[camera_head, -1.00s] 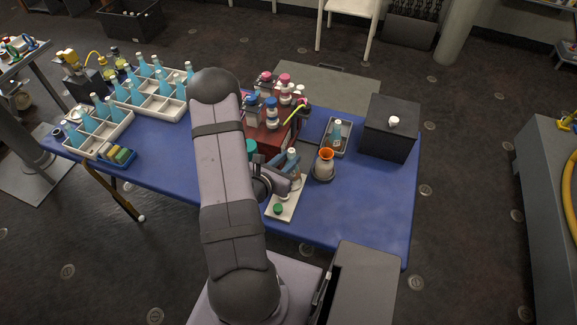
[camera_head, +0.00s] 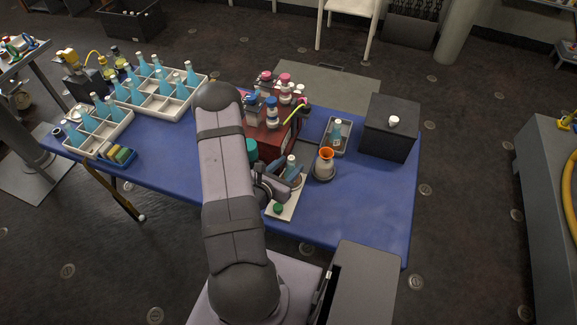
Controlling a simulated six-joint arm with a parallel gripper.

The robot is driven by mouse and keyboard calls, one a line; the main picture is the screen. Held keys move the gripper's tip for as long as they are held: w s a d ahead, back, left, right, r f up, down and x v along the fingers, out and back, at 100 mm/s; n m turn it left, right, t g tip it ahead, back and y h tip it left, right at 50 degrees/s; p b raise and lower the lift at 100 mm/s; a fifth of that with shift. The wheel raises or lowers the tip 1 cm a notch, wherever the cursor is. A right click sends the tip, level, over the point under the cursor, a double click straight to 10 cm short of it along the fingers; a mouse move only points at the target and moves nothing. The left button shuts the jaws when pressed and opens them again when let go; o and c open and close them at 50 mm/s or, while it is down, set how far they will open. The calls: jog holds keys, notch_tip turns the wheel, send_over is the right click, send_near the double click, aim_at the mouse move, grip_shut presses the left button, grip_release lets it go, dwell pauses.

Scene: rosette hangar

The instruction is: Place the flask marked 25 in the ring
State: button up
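My gripper (camera_head: 287,174) is over the white tray (camera_head: 286,213) at the front middle of the blue table. It appears shut on a flask with a white cap (camera_head: 291,159); the fingers cover most of its body, and no number is readable. The flask looks upright, low over the tray's back part. I cannot tell whether its base touches anything. A round brownish edge, possibly the ring, shows beside the fingers, mostly hidden. A green cap (camera_head: 278,209) lies on the tray's front part.
A grey vessel with an orange rim (camera_head: 325,154) stands close right of my gripper. Behind are a red-brown box (camera_head: 271,137) with bottles, a grey tray (camera_head: 336,136) with one flask and a black box (camera_head: 389,140). Racks of blue flasks (camera_head: 160,108) stand left. The right front table is clear.

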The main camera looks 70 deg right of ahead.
jog(key=shift+r, duration=0.15)
jog(key=v, duration=1.2)
dwell(0.3)
